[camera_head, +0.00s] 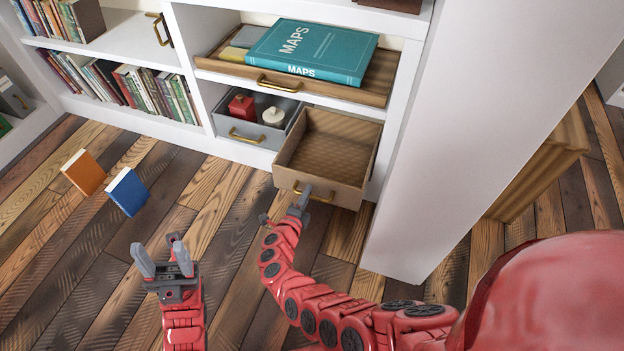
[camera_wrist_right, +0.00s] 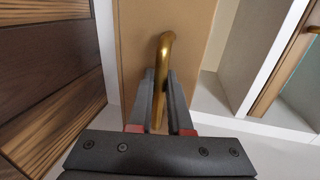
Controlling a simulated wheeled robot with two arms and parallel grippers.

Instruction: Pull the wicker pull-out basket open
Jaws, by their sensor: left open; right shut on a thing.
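The wicker pull-out basket (camera_head: 336,148) is a tan, empty box that stands out from the lower right opening of the white shelf unit. Its brass handle (camera_head: 324,199) is on the front face. My right gripper (camera_head: 305,193) is shut on this handle. In the right wrist view the brass handle (camera_wrist_right: 165,48) passes between the two fingers of my right gripper (camera_wrist_right: 160,90). My left gripper (camera_head: 166,262) is open and empty above the floor at the lower left, away from the basket.
A grey drawer (camera_head: 240,133) with a red and a white item sits left of the basket. Above is a wooden pull-out tray (camera_head: 377,84) with a teal book (camera_head: 312,52). A white panel (camera_head: 440,180) stands close on the right. Orange (camera_head: 84,173) and blue books (camera_head: 127,192) are at the left.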

